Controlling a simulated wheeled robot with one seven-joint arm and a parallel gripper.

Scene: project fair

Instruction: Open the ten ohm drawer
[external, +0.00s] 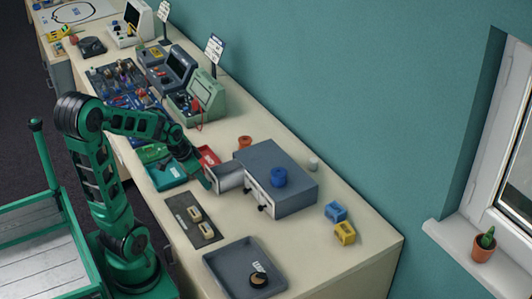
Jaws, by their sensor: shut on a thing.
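Any ohm label is too small to read. My gripper (209,179) is at the outer end of the pulled-out drawer, shut on its handle; the fingertips and handle are mostly hidden.
A dark tray (224,262) and a dark mat (190,216) with two pale pieces lie in front. Blue (335,212) and yellow (345,233) blocks sit at right. A green tray (162,177) and red tray (208,155) lie close to my arm.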

